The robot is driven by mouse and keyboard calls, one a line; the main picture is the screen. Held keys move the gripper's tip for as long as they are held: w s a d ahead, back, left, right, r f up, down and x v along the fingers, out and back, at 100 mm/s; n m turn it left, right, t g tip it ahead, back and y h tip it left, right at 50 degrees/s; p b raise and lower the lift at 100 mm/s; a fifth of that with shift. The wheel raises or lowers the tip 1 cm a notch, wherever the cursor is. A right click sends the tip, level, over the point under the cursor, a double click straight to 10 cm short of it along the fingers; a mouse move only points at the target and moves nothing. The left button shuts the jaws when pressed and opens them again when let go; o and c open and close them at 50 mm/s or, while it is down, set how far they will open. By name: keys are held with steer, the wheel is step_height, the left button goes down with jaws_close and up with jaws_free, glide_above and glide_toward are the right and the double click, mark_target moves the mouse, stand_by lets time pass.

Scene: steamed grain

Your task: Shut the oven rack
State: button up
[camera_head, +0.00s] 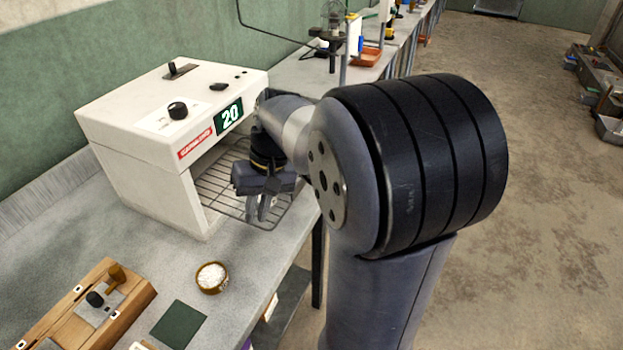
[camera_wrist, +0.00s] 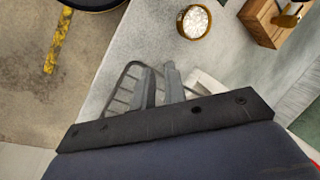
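The white oven (camera_head: 140,165) stands on the grey bench with its front facing right. Its wire rack (camera_head: 212,186) sticks out of the opening past the oven front. My gripper (camera_head: 259,215) points down at the outer end of the rack, with its fingers a little apart. In the wrist view, the rack (camera_wrist: 118,98) shows beside and behind the two fingers (camera_wrist: 158,72), and a narrow gap shows between the fingertips. I cannot tell whether a fingertip touches the rack's wire. The gripper body hides part of the rack.
A brown bowl of white grain (camera_head: 211,278), a dark green square (camera_head: 179,325) and a wooden block device (camera_head: 90,310) stand in front of the oven. A metal stand (camera_head: 333,40) and an orange tray (camera_head: 367,57) are farther along the bench.

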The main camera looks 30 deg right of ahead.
steer(key=d+m+t, duration=0.1)
steer(key=d+m, duration=0.1)
steer(key=d, duration=0.1)
steer(key=s+d+r+m+t+y+p, duration=0.1)
steer(key=d, duration=0.3)
steer(key=s+d+r+m+t+y, duration=0.1)
steer(key=d+m, duration=0.1)
steer(key=d, duration=0.2)
steer(key=shift+s+d+r+m+t, duration=0.15)
steer(key=shift+s+d+m+t, duration=0.1)
steer(key=shift+m+t, duration=0.05)
jaws_close()
steer(key=s+d+r+m+t+p, duration=0.25)
steer(key=s+d+m+t, duration=0.2)
steer(key=d, duration=0.45)
glide_toward(301, 188)
step_height(301, 188, down, 3)
steer(key=w+a, duration=0.2)
steer(key=shift+w+a+f+p, duration=0.15)
steer(key=shift+w+f+p, duration=0.15)
steer(key=shift+p, duration=0.1)
steer(key=shift+w+a, duration=0.25)
steer(key=shift+w, duration=0.2)
